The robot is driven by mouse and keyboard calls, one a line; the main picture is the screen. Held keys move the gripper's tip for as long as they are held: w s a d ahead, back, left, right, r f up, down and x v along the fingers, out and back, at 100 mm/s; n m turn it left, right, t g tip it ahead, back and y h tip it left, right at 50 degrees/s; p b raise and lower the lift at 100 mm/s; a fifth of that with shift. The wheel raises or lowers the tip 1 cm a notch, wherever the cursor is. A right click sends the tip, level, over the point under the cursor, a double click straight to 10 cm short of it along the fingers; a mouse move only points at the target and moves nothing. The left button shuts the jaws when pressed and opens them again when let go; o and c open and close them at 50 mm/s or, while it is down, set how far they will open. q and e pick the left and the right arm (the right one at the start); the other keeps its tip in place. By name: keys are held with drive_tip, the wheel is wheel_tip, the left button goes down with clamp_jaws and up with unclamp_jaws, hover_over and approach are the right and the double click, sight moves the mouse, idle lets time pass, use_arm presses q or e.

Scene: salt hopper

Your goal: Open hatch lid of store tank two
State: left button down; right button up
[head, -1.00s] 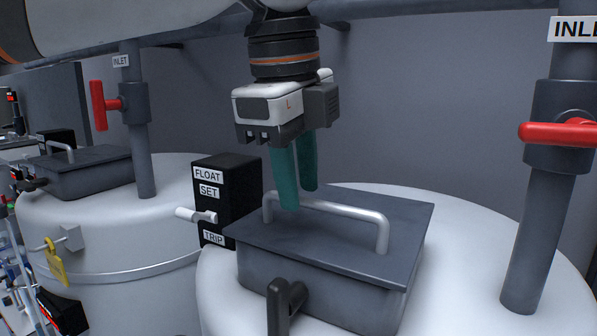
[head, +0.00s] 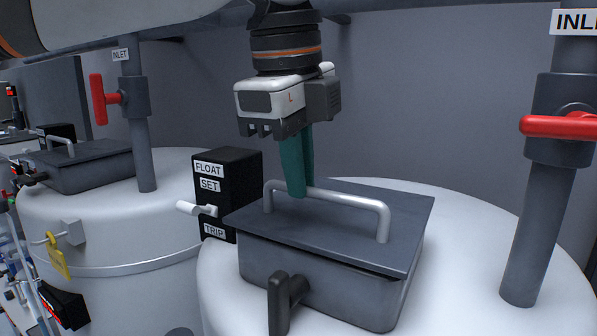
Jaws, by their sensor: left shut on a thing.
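The hatch lid (head: 335,230) is a dark grey rectangular plate on the hatch box (head: 320,283) of the near white tank (head: 470,240). A pale bar handle (head: 350,200) stands on the lid. My left gripper (head: 301,190), with green fingers pointing down, is shut on the handle near its left end. The lid lies nearly level, with a thin dark line under its front edge; I cannot tell whether it is slightly raised. A dark latch lever (head: 280,303) hangs at the front of the box. No tank number is readable. My right gripper is not in view.
A black float box (head: 227,185) with a white lever stands left of the hatch. An inlet pipe (head: 533,230) with a red valve handle (head: 560,127) rises at right. Another white tank (head: 110,225) with a closed hatch (head: 85,165) stands at left.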

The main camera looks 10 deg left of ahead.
use_arm(q)
drive_tip(key=w+d+r, duration=0.1)
drive_tip(key=w+r, duration=0.4)
drive_tip(key=r, duration=0.3)
drive_tip(key=shift+w+d+r, duration=0.15)
drive_tip(key=shift+d+r, duration=0.1)
drive_tip(key=shift+d, duration=0.1)
idle(0.3)
